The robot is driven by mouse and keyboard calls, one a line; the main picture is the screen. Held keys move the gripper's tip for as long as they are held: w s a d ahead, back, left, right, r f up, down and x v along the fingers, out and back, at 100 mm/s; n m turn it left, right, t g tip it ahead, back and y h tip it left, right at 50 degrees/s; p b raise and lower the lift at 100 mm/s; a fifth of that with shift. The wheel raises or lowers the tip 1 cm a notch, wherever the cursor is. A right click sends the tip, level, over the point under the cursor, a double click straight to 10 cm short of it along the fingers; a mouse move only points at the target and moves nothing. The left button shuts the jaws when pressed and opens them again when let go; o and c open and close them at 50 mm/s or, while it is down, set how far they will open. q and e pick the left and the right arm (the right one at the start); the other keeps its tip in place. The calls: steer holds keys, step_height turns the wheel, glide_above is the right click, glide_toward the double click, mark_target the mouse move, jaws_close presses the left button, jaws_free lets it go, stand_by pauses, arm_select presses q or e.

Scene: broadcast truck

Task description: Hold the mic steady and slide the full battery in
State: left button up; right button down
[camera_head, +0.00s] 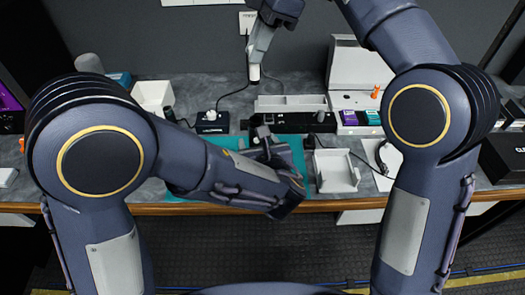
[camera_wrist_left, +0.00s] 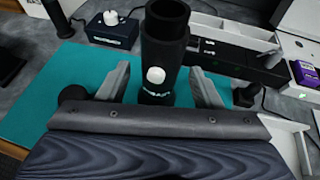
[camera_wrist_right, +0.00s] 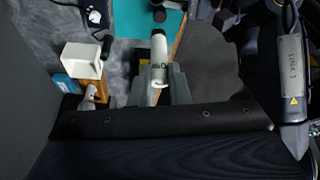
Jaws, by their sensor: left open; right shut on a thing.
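The mic is a dark upright tube with an open-looking top and a white button (camera_wrist_left: 165,55), standing over the teal mat (camera_wrist_left: 35,112). My left gripper (camera_wrist_left: 158,88) is open, with one finger on each side of the mic; I cannot tell whether they touch it. In the head view this gripper (camera_head: 264,140) hides most of the mic. My right gripper (camera_wrist_right: 159,82) is shut on a pale cylindrical battery (camera_wrist_right: 158,52) with dark markings. In the head view the battery (camera_head: 254,72) hangs below the right gripper, above and behind the mic, apart from it.
Behind the mat are a black device with a white knob (camera_head: 211,121), a white open box (camera_head: 153,95) and a long black unit (camera_head: 288,123). A white tray (camera_head: 335,171) and a purple box (camera_head: 348,118) stand to the right. The wooden counter edge (camera_head: 330,205) runs along the front.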

arm_select(q)
steer(key=shift+x, duration=1)
steer(key=c, duration=1.3)
arm_select(e)
steer(key=f+m+t, duration=0.1)
steer(key=m, duration=0.1)
steer(key=shift+f+m, duration=0.1)
steer(key=shift+m, duration=0.2)
steer(key=f+m, duration=0.1)
steer(key=m+t, duration=0.1)
steer(key=m, duration=0.1)
steer(key=shift+s+f, duration=0.15)
steer(key=shift+f, duration=0.25)
